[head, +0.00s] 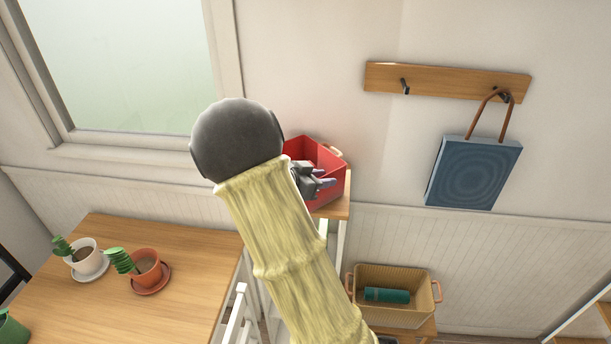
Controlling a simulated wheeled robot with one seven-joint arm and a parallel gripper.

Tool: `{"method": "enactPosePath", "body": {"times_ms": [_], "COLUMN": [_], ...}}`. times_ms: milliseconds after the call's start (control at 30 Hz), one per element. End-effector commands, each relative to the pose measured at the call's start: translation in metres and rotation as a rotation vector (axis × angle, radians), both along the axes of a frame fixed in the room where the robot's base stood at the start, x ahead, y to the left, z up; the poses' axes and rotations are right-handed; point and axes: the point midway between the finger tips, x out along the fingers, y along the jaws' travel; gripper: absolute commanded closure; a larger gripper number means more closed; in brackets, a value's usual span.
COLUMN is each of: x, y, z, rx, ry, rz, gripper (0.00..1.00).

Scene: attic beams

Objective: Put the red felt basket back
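The red felt basket (322,154) is a red open box with a light wooden handle on its right side. It appears to sit on the wooden top of a narrow white stand (338,206) against the back wall. My arm hides its left part. My gripper (326,182) is in front of the basket's near side, with its dark fingers pointing right. I cannot tell whether it touches the basket, or how far apart the fingers are.
A wooden table (90,300) at left holds potted cacti, one in an orange pot (147,268). A tan basket (395,315) with a teal item stands low at right. A blue bag (474,172) hangs from a wooden hook rail (446,81).

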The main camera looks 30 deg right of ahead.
Motion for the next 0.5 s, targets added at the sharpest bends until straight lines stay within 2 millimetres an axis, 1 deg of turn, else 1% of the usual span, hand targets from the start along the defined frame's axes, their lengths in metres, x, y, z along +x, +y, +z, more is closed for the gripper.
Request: {"method": "enactPosePath", "body": {"times_ms": [33,167,200,500], "x": [0.0,0.0,0.0,0.0001], "y": [0.0001,0.0001,0.0001,0.0], "z": [0.0,0.0002,0.0002,0.0005], "rx": [0.0,0.0,0.0,-0.001], "ry": [0.0,0.0,0.0,-0.001], "rz": [0.0,0.0,0.0,0.0], "gripper": [0.72,0.97,1.0,1.0]}}
